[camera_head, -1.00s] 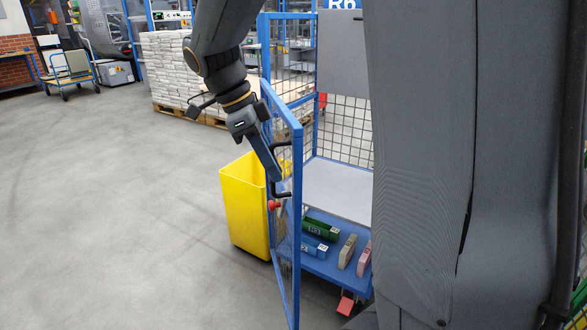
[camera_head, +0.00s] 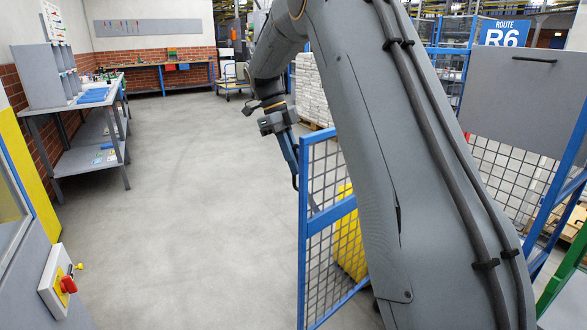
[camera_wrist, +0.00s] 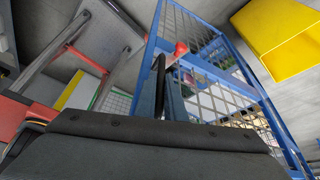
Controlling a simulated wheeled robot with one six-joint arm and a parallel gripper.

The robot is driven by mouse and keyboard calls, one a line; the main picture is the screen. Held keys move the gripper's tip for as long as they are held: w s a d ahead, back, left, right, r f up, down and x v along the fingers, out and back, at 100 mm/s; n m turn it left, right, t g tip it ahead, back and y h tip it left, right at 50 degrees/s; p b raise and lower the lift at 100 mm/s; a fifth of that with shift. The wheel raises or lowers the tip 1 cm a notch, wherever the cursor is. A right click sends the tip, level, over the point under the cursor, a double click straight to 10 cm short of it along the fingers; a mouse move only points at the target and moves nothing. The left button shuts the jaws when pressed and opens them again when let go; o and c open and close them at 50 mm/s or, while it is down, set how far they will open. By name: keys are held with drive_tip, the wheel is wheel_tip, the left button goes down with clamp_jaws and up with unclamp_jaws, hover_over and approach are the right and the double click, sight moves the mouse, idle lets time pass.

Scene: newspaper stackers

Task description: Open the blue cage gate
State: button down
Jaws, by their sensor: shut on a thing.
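The blue cage gate (camera_head: 303,230) is a blue frame with wire mesh, standing swung out from the cage marked R6 (camera_head: 500,33). My arm hides its right part in the head view. My gripper (camera_head: 294,178) is at the gate's upper left edge, shut on the black gate handle. In the wrist view the gate (camera_wrist: 153,48) fills the middle. My gripper (camera_wrist: 172,95) is shut around the black handle (camera_wrist: 158,72) there, just below a red knob (camera_wrist: 180,48). The fingers partly hide the handle.
A yellow bin (camera_head: 346,250) stands behind the gate mesh; it also shows in the wrist view (camera_wrist: 280,35). A workbench (camera_head: 85,100) stands at far left. A grey panel with a red switch (camera_head: 66,284) is near left. Open floor lies left of the gate.

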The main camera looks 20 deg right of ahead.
drive_tip(key=shift+w+a, duration=0.1)
drive_tip(key=shift+w, duration=0.5)
drive_tip(key=c, duration=1.8)
unclamp_jaws()
drive_tip(key=shift+c, duration=0.2)
drive_tip(key=b+v, duration=0.1)
drive_tip(key=v, duration=0.6)
drive_tip(key=shift+r, duration=0.4)
drive_tip(key=shift+w+r, duration=0.1)
